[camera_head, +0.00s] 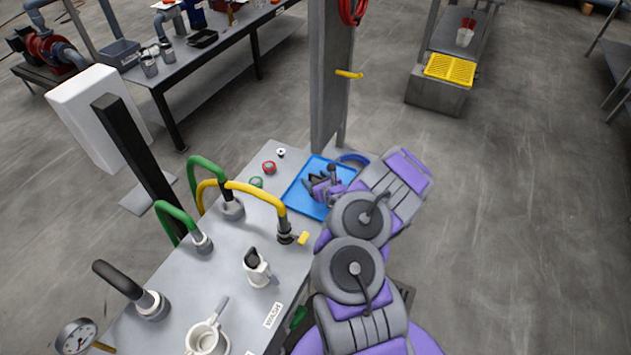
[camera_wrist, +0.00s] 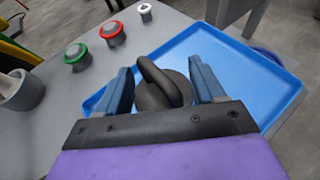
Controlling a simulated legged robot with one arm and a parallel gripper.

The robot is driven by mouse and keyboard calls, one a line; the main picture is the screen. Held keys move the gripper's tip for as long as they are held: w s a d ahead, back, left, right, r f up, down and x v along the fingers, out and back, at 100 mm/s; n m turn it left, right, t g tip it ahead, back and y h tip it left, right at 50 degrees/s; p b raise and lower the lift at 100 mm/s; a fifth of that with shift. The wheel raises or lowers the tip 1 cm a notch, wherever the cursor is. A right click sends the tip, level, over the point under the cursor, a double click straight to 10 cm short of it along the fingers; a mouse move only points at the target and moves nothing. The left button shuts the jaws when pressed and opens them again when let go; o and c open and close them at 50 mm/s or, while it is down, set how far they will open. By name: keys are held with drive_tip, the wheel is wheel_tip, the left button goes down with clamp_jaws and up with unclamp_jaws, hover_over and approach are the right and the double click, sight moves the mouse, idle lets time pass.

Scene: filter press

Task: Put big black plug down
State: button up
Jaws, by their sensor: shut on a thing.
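The big black plug (camera_wrist: 163,84) is a dark round body with a looped handle on top. In the wrist view it sits between the two blue-grey fingers of my gripper (camera_wrist: 165,85), which is shut on it. The plug and gripper are over the blue tray (camera_wrist: 236,54). In the head view my gripper (camera_head: 322,184) is above the blue tray (camera_head: 300,196) at the far end of the grey table. The plug's underside is hidden, so I cannot tell whether it touches the tray.
Red (camera_wrist: 111,30), green (camera_wrist: 76,54) and white (camera_wrist: 145,10) capped fittings stand left of the tray. Green (camera_head: 205,165) and yellow (camera_head: 255,191) hoses rise from the table (camera_head: 215,280). A grey post (camera_head: 328,90) stands just behind the tray. Much of the tray is bare.

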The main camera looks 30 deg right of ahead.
drive_tip(key=shift+r, duration=0.1)
drive_tip(key=o, duration=1.1)
